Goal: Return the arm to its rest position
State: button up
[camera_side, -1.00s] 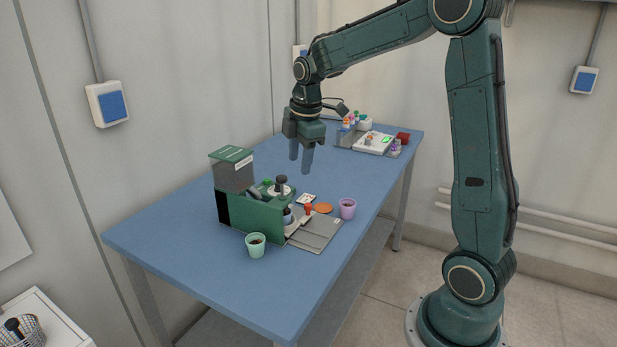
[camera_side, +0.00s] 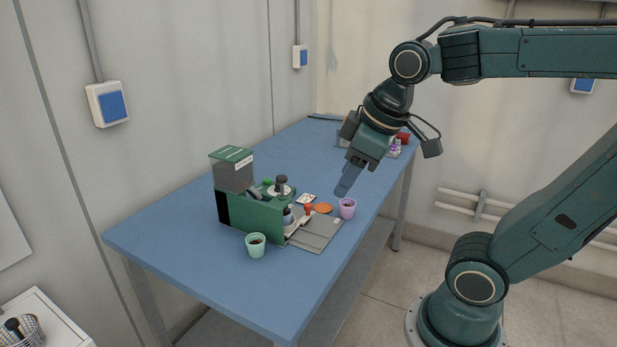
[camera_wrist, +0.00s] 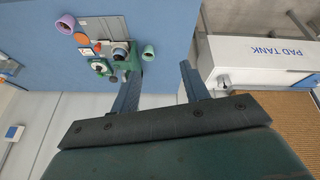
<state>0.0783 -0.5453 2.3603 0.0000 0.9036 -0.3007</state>
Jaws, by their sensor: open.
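My gripper (camera_side: 347,180) hangs tilted in the air above the right side of the blue table (camera_side: 190,265), close to the purple cup (camera_side: 347,208) in the picture. In the wrist view, its two fingers (camera_wrist: 160,85) stand apart with nothing between them. The side view shows the fingers nearly in line, so the gap is hidden there. My arm reaches in from the right, with its forearm roughly level.
A green machine (camera_side: 250,215) stands on the table with a mint cup (camera_side: 255,245) in front and an orange disc (camera_side: 323,208) beside it. Bottles (camera_side: 396,146) stand at the far end. The wrist view shows a white "PAD TANK" box (camera_wrist: 260,60).

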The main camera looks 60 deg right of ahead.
jog(key=shift+s+a+f+m+t, duration=0.15)
jog(key=shift+s+a+f+m, duration=0.25)
jog(key=shift+s, duration=0.4)
jog(key=shift+s+a+f+m+t, duration=0.1)
jog(key=shift+s+a+m, duration=0.1)
jog(key=shift+s+m, duration=0.45)
jog(key=shift+s+a+f+m+t, duration=0.2)
jog(key=shift+s+a+m, duration=0.1)
jog(key=shift+s, duration=0.7)
